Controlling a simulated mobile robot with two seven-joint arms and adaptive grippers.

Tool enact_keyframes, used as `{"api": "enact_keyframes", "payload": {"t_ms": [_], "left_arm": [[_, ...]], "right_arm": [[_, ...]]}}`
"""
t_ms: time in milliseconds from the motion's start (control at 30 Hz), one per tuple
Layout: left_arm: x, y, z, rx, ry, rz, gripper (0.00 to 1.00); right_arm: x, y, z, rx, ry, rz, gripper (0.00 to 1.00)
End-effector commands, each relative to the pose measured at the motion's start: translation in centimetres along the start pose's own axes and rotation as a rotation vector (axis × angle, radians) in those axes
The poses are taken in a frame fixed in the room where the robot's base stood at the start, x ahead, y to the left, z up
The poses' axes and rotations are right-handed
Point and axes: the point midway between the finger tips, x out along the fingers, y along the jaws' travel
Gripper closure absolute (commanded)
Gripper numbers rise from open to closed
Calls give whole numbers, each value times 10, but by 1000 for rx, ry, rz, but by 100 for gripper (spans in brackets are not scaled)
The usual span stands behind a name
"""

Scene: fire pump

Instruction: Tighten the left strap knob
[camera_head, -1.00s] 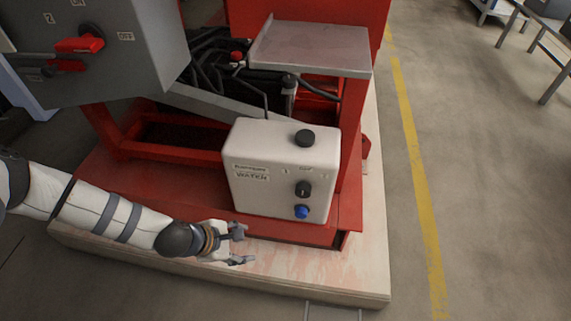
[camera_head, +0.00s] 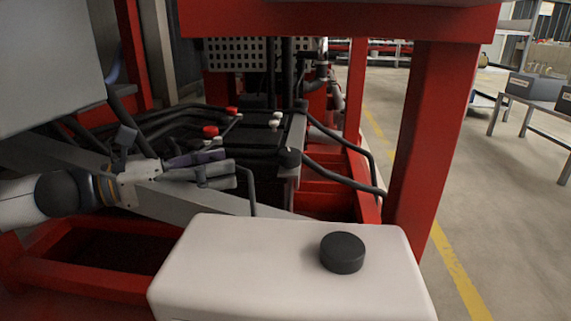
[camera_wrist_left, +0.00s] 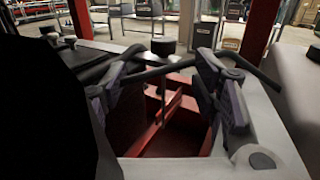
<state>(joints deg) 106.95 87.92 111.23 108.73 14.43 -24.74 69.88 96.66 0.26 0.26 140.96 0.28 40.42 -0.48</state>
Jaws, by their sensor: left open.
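A dark rounded knob (camera_head: 289,157) tops a grey bracket at the near right edge of the battery area in the head view. A dark round knob (camera_wrist_left: 163,46) also shows ahead of the fingers in the left wrist view. I cannot tell for certain which knob is the left strap knob. My left gripper (camera_head: 232,173) is open and empty, pointing right, to the left of the bracket knob and apart from it. In the left wrist view its two fingers (camera_wrist_left: 165,97) stand apart, with red frame visible between them. My right gripper is not in view.
A white box (camera_head: 220,255) with a black cap (camera_head: 342,252) stands in front. Red frame posts (camera_head: 420,140) rise at the right. Black hoses (camera_head: 340,175) cross near the bracket. Red caps (camera_head: 210,131) and pale caps (camera_head: 275,123) sit behind the gripper. A grey beam (camera_head: 165,195) runs beneath it.

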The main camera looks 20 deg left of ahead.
Motion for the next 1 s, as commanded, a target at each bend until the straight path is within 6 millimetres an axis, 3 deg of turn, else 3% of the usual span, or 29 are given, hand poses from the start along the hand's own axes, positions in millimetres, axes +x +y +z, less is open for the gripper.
{"api": "enact_keyframes", "payload": {"t_ms": [500, 867, 1000], "left_arm": [[108, -1, 2, 0, -3, -2, 46], [119, -1, 1, -1, 0, 0, 46], [119, -1, 1, 0, 0, 0, 73]], "right_arm": [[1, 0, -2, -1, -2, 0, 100], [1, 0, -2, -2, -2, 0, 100], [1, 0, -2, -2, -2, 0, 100]]}}
